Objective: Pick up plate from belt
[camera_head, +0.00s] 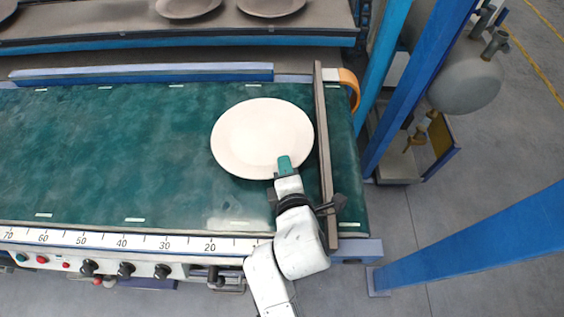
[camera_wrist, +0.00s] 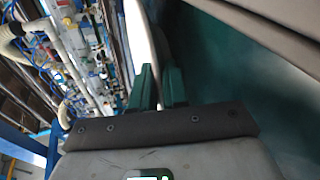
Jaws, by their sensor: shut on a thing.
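A round cream plate (camera_head: 258,134) is over the right end of the green belt (camera_head: 120,150) in the head view. My gripper (camera_head: 285,163) is at the plate's near rim, shut on it. In the wrist view the green fingers (camera_wrist: 160,85) have the plate's pale edge (camera_wrist: 142,40) running up between them. The plate looks close to the belt; I cannot tell whether it touches it. The part of the rim under the fingers is hidden.
A metal bar (camera_head: 323,150) crosses the belt just right of the plate. Blue posts (camera_head: 415,90) stand further right. A shelf with other plates (camera_head: 187,7) lies behind the belt. The belt's left part is clear.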

